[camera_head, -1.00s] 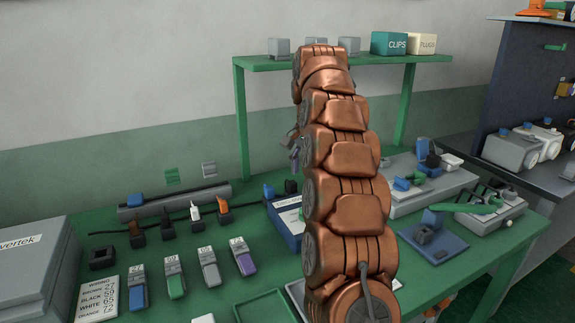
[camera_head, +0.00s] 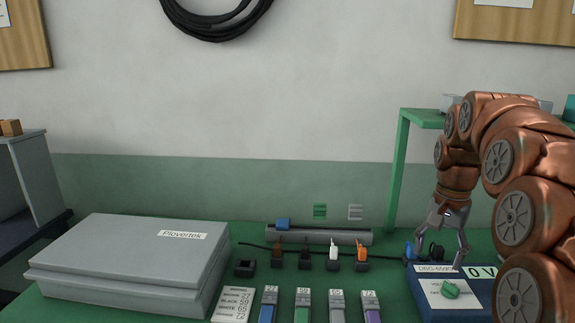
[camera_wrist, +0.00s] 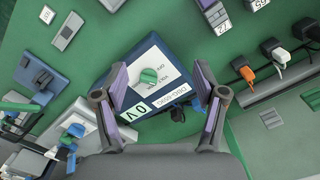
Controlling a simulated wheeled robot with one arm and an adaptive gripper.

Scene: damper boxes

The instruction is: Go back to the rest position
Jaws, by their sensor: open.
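My copper-coloured arm stands at the right of the head view. My gripper (camera_head: 449,236) points down above the blue box with a white top and a green knob (camera_head: 450,289). In the wrist view my gripper (camera_wrist: 162,76) shows its two fingers spread apart, one to each side of the knob (camera_wrist: 149,76). Nothing is between the fingers but the view of the blue box (camera_wrist: 118,91) below. A "0 V" display (camera_wrist: 134,110) shows on the box.
A grey Plovertek case (camera_head: 130,262) lies at the left of the green table. Several plugs stand along a grey rail (camera_head: 318,236), with labelled blocks (camera_head: 303,305) in front. A green shelf post (camera_head: 397,175) rises behind my arm. A blue fixture (camera_wrist: 42,78) lies left in the wrist view.

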